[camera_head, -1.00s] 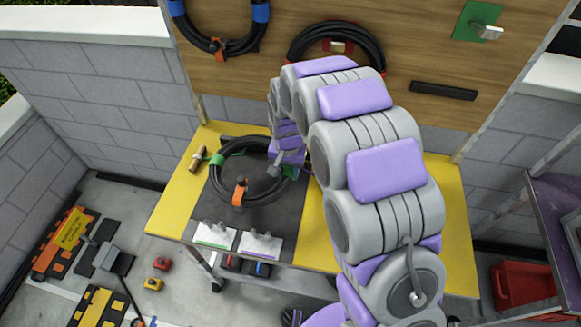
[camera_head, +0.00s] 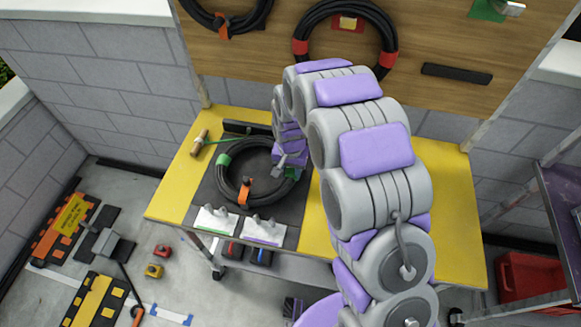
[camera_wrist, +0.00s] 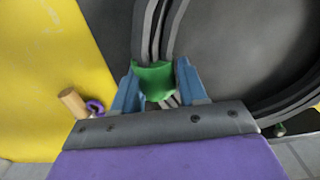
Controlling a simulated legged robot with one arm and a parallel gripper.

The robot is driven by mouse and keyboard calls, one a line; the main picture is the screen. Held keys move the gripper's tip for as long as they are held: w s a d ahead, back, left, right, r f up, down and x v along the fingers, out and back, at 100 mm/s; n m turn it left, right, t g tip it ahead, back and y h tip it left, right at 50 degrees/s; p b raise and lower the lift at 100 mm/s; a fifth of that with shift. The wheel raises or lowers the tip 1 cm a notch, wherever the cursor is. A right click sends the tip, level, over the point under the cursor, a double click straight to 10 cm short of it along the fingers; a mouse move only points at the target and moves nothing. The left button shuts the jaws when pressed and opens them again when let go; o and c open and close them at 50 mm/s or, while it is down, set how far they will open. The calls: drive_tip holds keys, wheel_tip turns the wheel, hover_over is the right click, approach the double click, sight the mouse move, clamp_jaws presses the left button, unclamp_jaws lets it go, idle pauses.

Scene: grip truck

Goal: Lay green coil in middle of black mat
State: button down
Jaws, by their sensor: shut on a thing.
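The green coil (camera_head: 225,180) is a ring of black cable with green bands and an orange clip. In the head view it is over the black mat (camera_head: 288,214) and looks about flat, near the mat's middle. I cannot tell whether all of it touches the mat. My gripper (camera_wrist: 155,76) is shut on the coil's green band (camera_wrist: 154,82). In the head view my gripper (camera_head: 290,168) is at the coil's right side, and my arm hides part of the view there.
The yellow table (camera_head: 170,200) carries two white plates (camera_head: 262,229) at the mat's front edge. A wooden-handled tool (camera_head: 200,142) lies at the left. Another coil with red bands (camera_head: 299,48) hangs on the wooden board (camera_head: 235,70) behind.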

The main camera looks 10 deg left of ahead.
drive_tip(key=shift+d+f, duration=0.1)
drive_tip(key=c, duration=0.5)
unclamp_jaws()
drive_tip(key=shift+w+d+r+p, duration=0.1)
drive_tip(key=shift+r+p, duration=1.55)
drive_tip(key=shift+r, duration=7)
